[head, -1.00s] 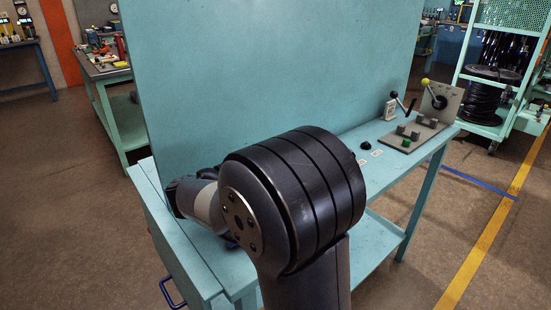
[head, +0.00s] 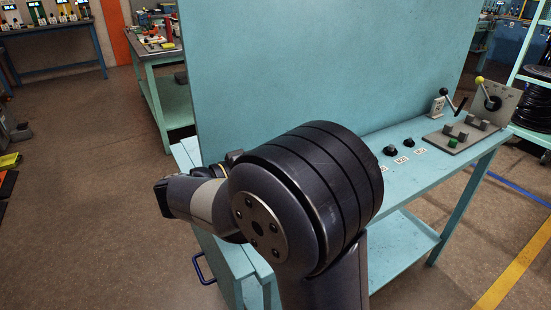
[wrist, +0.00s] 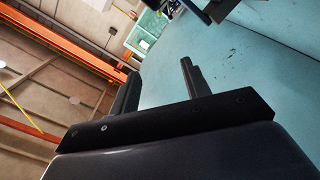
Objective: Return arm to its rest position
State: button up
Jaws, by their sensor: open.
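My gripper (wrist: 160,80) shows in the wrist view with its two dark fingers spread apart and nothing between them. The teal upright panel fills the right side of that view, beyond the fingers. In the head view my arm's large dark joint stands in front of the teal bench (head: 404,179), with a wrist part reaching left past the bench's left end. My gripper's fingers cannot be made out in the head view.
The teal panel (head: 320,70) rises from the bench. On the bench's right are black knobs (head: 390,151), a block with buttons (head: 460,136) and levers (head: 489,95). A second table (head: 165,60) stands behind at left. The floor (head: 80,200) at left is mostly open.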

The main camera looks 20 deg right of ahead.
jog(key=shift+d, duration=0.1)
jog(key=d, duration=0.3)
jog(key=w+d, duration=0.1)
jog(key=d, duration=0.3)
jog(key=w+d, duration=0.1)
jog(key=d, duration=0.2)
jog(key=shift+d, duration=0.25)
jog(key=shift+a, duration=0.1)
